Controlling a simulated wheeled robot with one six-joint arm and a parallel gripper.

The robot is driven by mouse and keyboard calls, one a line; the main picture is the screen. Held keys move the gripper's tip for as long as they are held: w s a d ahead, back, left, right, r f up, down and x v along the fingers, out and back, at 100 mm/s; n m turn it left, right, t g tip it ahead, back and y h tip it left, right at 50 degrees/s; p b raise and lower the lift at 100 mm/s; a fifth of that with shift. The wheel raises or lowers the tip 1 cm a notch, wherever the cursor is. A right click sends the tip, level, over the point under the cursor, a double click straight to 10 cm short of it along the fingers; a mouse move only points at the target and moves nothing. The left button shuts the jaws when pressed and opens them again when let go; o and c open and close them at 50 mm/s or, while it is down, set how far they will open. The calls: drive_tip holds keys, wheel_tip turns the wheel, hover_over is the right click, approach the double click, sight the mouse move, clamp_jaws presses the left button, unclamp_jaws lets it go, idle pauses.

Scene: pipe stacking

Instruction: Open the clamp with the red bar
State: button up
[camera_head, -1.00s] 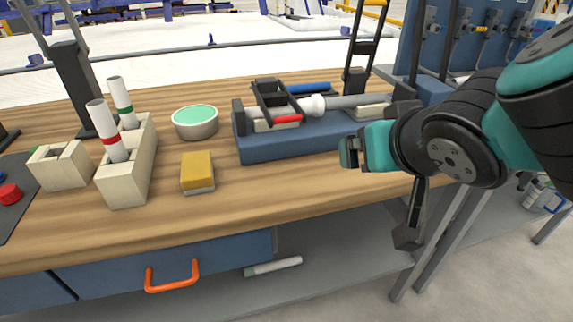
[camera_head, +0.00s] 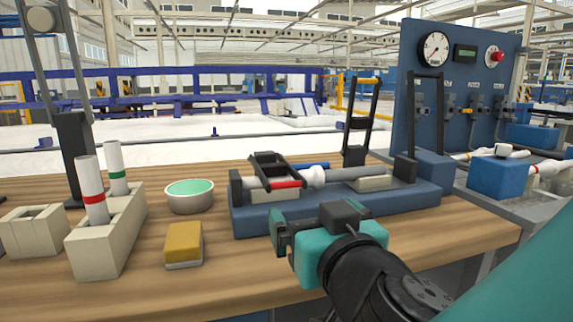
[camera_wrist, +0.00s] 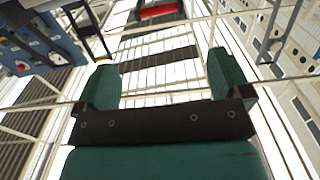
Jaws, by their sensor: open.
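The clamp with the red bar (camera_head: 286,184) sits on the left part of a blue fixture (camera_head: 262,222). Its dark frame lies low over a white and grey pipe (camera_head: 313,177). A red bar (camera_wrist: 158,11) also shows at the top edge of the wrist view, ahead of my fingers. My gripper (camera_head: 279,228) is in front of the fixture, nearer the camera and apart from the red bar. In the wrist view my gripper (camera_wrist: 162,75) has its two green fingers wide apart with nothing between them.
A clamp with a yellow bar (camera_head: 367,82) stands upright at the fixture's right. A blue gauge panel (camera_head: 462,100) rises behind. On the left are a green-filled bowl (camera_head: 190,196), a yellow sponge-like block (camera_head: 184,243) and a pipe holder (camera_head: 95,257). Bare wood lies before the fixture.

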sight(287, 184)
drive_tip(key=p+x, duration=0.5)
drive_tip(key=x, duration=0.9)
drive_tip(key=shift+f+p, duration=0.1)
drive_tip(key=shift+p, duration=0.2)
drive_tip(key=shift+s, duration=0.1)
drive_tip(key=shift+c, duration=0.3)
drive_tip(key=c, duration=1)
drive_tip(key=shift+c, duration=0.2)
